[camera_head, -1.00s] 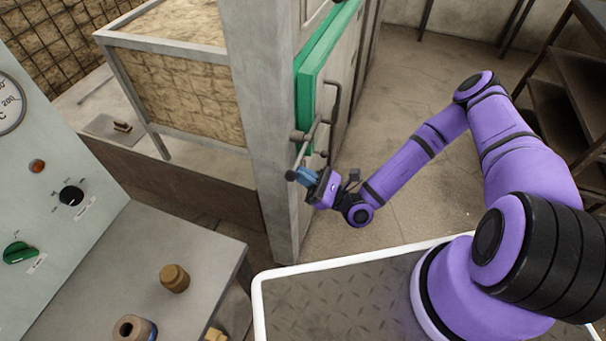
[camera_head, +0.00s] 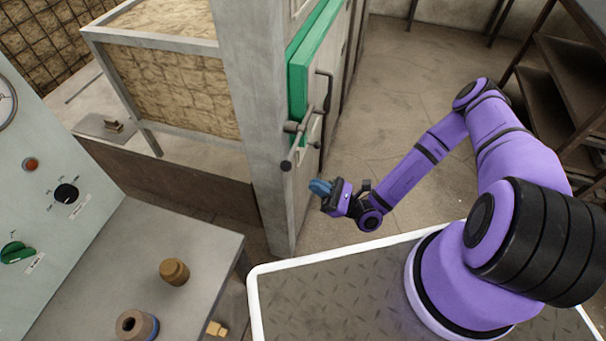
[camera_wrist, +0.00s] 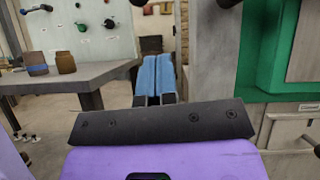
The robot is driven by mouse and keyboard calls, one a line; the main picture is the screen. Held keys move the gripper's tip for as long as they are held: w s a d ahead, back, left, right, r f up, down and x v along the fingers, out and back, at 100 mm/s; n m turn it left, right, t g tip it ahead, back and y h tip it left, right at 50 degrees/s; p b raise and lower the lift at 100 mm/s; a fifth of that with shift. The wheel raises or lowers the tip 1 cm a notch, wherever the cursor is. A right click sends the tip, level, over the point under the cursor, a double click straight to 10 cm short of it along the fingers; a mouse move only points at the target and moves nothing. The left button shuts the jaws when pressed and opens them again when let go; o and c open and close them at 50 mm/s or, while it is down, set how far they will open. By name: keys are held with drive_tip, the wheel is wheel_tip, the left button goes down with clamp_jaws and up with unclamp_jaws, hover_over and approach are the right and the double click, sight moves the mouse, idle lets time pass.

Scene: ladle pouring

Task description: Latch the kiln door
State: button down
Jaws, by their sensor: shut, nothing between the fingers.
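The green part also shows at the right of the wrist view (camera_wrist: 262,60). Whether the latch is engaged cannot be told.
A grey table (camera_head: 190,255) at lower left holds a brown jar (camera_head: 174,271) and a blue-banded pot (camera_head: 135,325). A control panel (camera_head: 50,165) stands behind it. A dark shelf rack (camera_head: 570,90) is at right. The floor behind my arm is clear.

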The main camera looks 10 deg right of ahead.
drive_tip(key=shift+v, duration=2.2)
drive_tip(key=shift+s, duration=0.1)
drive_tip(key=w+d+r+n+g+h, duration=0.1)
drive_tip(key=d+r+n+g+h, duration=0.3)
drive_tip(key=r+n+g+h, duration=0.75)
drive_tip(key=d+r+n+g+h, duration=0.2)
drive_tip(key=d+r+n+g, duration=0.5)
drive_tip(key=r, duration=0.9)
drive_tip(key=s+d+r+n+t+h, duration=0.1)
drive_tip(key=s+r+t+h, duration=0.3)
drive_tip(key=r, duration=0.7)
drive_tip(key=s+d+r+n+t+h, duration=0.1)
drive_tip(key=s+r+t+h, duration=0.3)
drive_tip(key=s+r+t, duration=0.4)
drive_tip(key=shift+s+r+n+t+h, duration=0.4)
drive_tip(key=shift+r+n, duration=0.45)
drive_tip(key=shift+r, duration=1.4)
drive_tip(key=shift+w+a, duration=0.1)
